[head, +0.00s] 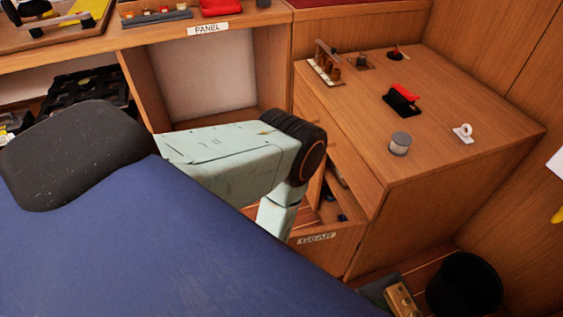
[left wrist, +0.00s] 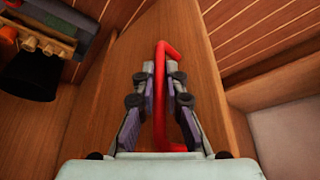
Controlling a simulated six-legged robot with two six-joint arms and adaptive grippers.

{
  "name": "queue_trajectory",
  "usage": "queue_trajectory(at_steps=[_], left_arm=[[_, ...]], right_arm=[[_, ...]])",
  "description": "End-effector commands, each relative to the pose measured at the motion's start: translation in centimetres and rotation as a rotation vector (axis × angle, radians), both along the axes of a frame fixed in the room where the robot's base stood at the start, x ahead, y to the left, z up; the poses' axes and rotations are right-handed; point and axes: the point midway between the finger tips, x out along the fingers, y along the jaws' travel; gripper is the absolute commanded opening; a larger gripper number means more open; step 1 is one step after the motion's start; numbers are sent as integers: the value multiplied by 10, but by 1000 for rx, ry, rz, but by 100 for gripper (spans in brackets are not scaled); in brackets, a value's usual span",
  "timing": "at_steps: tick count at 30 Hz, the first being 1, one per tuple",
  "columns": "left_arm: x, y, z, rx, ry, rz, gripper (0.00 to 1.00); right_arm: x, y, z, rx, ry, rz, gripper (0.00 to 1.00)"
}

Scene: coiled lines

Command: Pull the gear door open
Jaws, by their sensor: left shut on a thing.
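The gear door (head: 330,250) is a wooden front with a white GEAR label (head: 317,238), low on the cabinet's left side. It stands partly open, with a gap above it showing dark items inside. In the left wrist view the door's wooden face (left wrist: 205,110) carries a long red bar handle (left wrist: 160,105). My left gripper (left wrist: 160,72) is shut on this handle, one finger on each side. In the head view my left arm reaches down behind my blue body, and the gripper itself is hidden. My right gripper is in neither view.
The wooden cabinet top (head: 470,110) holds a grey can (head: 400,144), a red-and-black item (head: 402,99) and a white hook (head: 463,133). A black bin (head: 464,286) and a wooden block (head: 402,299) are on the floor to the right. A PANEL shelf (head: 208,29) stands behind.

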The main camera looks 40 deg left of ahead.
Motion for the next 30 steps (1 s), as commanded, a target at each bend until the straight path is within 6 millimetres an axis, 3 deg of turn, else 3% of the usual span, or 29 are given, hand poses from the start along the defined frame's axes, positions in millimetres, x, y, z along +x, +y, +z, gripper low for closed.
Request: queue_trajectory(at_steps=[16,17,24,30], left_arm=[[2,0,0,-1,-2,0,0],[1,0,0,-1,-2,0,11],[0,-1,0,0,-1,0,32],[-1,-2,0,0,0,0,34]], right_arm=[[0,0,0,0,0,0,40],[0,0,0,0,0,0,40],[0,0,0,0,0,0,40],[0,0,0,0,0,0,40]])
